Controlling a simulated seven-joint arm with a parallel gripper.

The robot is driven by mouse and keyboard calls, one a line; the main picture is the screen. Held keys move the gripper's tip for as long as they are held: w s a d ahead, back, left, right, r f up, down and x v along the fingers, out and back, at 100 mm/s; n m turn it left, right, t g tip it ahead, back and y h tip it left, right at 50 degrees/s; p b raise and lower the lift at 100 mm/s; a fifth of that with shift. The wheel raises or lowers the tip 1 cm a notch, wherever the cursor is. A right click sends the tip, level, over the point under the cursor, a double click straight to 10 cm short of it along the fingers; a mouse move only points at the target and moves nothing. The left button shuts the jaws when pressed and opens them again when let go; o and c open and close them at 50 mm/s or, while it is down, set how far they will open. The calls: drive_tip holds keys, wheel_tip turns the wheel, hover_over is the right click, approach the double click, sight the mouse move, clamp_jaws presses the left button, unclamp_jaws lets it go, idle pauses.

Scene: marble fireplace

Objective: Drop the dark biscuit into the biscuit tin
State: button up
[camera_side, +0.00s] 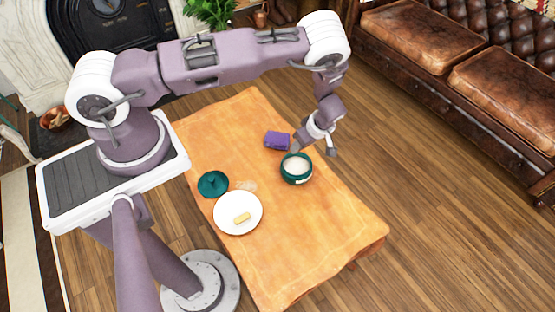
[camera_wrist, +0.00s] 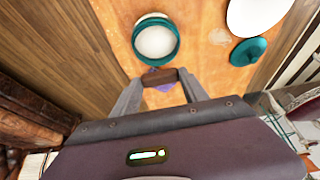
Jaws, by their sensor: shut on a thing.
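My gripper (camera_wrist: 158,80) is shut on the dark biscuit (camera_wrist: 162,76), a small brown bar held crosswise between the fingertips in the wrist view. The biscuit tin (camera_side: 296,181) is round, dark teal and open, with a pale inside, and stands upright on the table. It also shows in the wrist view (camera_wrist: 176,53), just above the biscuit in the picture. In the side view my gripper is beside the tin, at its upper right. The biscuit cannot be made out clearly there, and its height above the table is hard to tell.
A purple packet (camera_side: 277,141) lies close behind the tin. A teal lid (camera_side: 213,184), a small clear item (camera_side: 246,186) and a white plate (camera_side: 224,211) with a yellowish biscuit (camera_side: 242,218) are on the left. The orange cloth (camera_side: 325,225) is bare in front of the tin.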

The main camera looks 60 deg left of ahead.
drive_tip(key=shift+w+f, duration=0.15)
drive_tip(key=shift+f, duration=2.7)
drive_tip(key=o, duration=1.4)
drive_tip(key=v, duration=0.7)
drive_tip(key=shift+d, duration=0.1)
